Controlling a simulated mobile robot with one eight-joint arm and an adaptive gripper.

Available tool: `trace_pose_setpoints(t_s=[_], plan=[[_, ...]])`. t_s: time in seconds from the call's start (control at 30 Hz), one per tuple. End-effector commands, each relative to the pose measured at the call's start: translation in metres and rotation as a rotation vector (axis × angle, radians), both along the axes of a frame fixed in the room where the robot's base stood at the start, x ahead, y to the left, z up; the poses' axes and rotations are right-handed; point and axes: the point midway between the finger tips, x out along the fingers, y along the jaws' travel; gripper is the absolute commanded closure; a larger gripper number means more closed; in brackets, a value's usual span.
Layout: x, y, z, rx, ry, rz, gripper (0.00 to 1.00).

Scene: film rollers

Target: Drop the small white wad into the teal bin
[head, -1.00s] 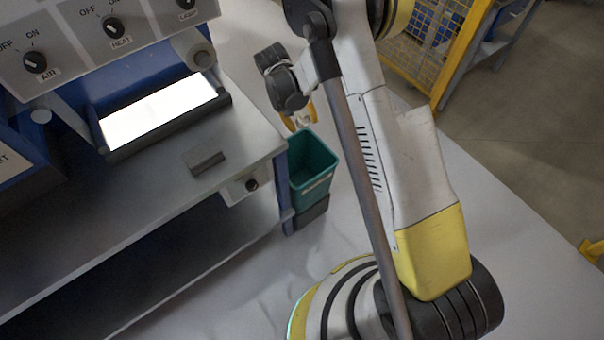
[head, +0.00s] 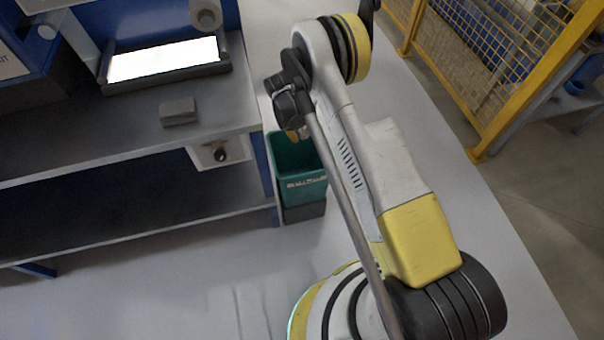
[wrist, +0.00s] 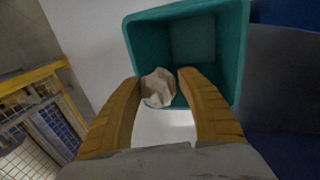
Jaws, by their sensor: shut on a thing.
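The small white wad (wrist: 158,88) is between the two yellow-brown fingers of my gripper (wrist: 160,85) in the wrist view. My gripper is shut on it. The teal bin (wrist: 238,45) is open and shows just beyond the wad in that view, with the wad overlapping its near rim and opening. In the head view my gripper (head: 296,134) is at the back of the teal bin (head: 302,187), over its mouth. The wad cannot be made out in the head view. The bin's inside looks empty where it shows.
A workbench (head: 230,118) with a lit panel (head: 163,58) and a grey block (head: 178,111) stands left of the bin. A yellow mesh fence (head: 500,80) is at the right. The pale floor (head: 150,290) in front is clear.

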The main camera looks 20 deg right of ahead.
Motion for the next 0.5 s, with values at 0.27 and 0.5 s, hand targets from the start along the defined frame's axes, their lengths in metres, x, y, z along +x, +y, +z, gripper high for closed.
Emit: trace_pose_setpoints(t_s=[0.27, 0.5], plan=[[0.000, 0.000, -0.033, 0.000, 0.000, 0.000, 0.67], [0.000, 0.000, -0.054, 0.000, 0.000, 0.000, 0.67]])
